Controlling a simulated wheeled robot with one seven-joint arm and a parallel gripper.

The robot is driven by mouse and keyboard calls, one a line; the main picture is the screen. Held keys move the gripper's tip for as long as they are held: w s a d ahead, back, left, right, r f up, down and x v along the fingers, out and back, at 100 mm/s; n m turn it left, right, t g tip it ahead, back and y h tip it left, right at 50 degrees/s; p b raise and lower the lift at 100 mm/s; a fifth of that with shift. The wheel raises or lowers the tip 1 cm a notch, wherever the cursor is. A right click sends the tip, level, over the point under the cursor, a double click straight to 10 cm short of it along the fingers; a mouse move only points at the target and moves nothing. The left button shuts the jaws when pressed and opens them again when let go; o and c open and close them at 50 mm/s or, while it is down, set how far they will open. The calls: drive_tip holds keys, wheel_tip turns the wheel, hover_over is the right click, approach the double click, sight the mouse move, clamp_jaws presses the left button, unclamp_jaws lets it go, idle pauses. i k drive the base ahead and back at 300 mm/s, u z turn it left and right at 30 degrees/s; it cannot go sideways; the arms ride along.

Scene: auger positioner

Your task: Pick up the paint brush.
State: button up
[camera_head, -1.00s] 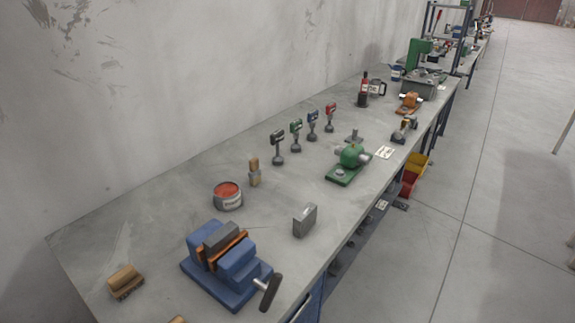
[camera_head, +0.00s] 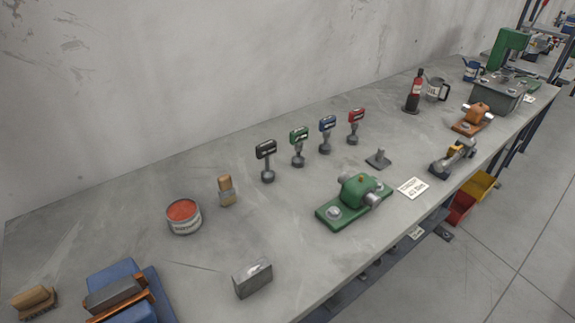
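A small upright item with a tan wooden top and a paler lower part (camera_head: 226,191) stands on the grey workbench (camera_head: 330,185), right of an open paint can (camera_head: 184,217) with red inside. It looks like the paint brush, but it is too small to be sure. A wooden-backed brush with dark bristles (camera_head: 34,300) lies at the bottom left, beside a blue vise. My gripper is not in view.
A blue vise (camera_head: 118,275) and a grey metal block (camera_head: 253,278) are near the front. Several upright tools with coloured heads stand right of the upright item. A green machine part (camera_head: 354,200) lies farther right. The bench around the upright item is clear.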

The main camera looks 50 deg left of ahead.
sight(226, 192)
drive_tip(key=i, duration=0.55)
drive_tip(key=u, duration=2.7)
drive_tip(key=i, duration=0.5)
drive_tip(key=z, duration=0.1)
